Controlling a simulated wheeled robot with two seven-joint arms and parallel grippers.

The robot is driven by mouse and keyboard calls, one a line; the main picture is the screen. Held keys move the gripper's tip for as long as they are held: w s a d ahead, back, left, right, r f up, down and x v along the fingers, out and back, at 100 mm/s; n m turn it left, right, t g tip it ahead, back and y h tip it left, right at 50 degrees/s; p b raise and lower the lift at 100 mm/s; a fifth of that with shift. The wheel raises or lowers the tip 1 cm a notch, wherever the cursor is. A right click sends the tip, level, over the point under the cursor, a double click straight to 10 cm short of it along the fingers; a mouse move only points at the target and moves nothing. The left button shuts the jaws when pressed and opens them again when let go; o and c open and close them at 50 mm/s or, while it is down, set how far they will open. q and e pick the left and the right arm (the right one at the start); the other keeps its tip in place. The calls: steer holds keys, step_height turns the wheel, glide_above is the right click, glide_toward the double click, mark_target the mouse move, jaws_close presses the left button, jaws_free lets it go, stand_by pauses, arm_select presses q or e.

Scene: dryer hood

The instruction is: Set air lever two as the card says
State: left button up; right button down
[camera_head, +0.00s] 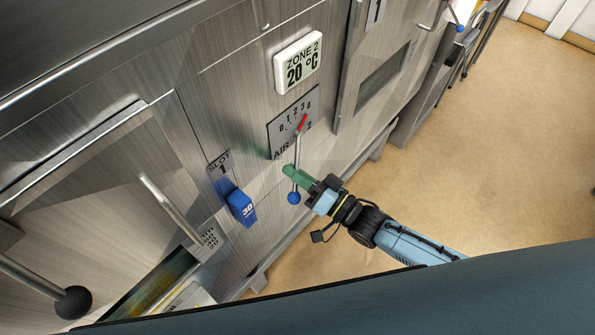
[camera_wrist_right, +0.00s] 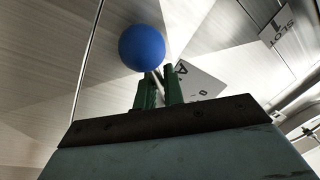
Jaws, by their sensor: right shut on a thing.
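The air lever two (camera_head: 297,154) is a thin metal rod with a red pointer at its upper end and a blue ball (camera_head: 293,198) at its lower end. The red pointer lies near the 3 and 4 of the AIR 2 scale plate (camera_head: 274,135); I cannot tell exactly which mark it meets. My right gripper (camera_head: 292,172) has its green fingers shut on the rod, just above the ball. In the right wrist view the blue ball (camera_wrist_right: 142,47) shows beside the green fingers (camera_wrist_right: 159,92), with the rod between them. My left gripper is not in view.
A ZONE 2 display (camera_head: 298,62) reading 20 °C is above the scale. A blue block marked 30 (camera_head: 241,207) sits under the SLOT 1 label (camera_head: 219,164). A rod with a black ball (camera_head: 73,302) is at lower left. Open floor (camera_head: 480,150) is at right.

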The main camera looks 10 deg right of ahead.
steer(key=c, duration=1.5)
jaws_free()
steer(key=b+v, duration=0.2)
steer(key=v, duration=1.1)
steer(key=shift+s, duration=0.2)
steer(key=shift+d, duration=0.1)
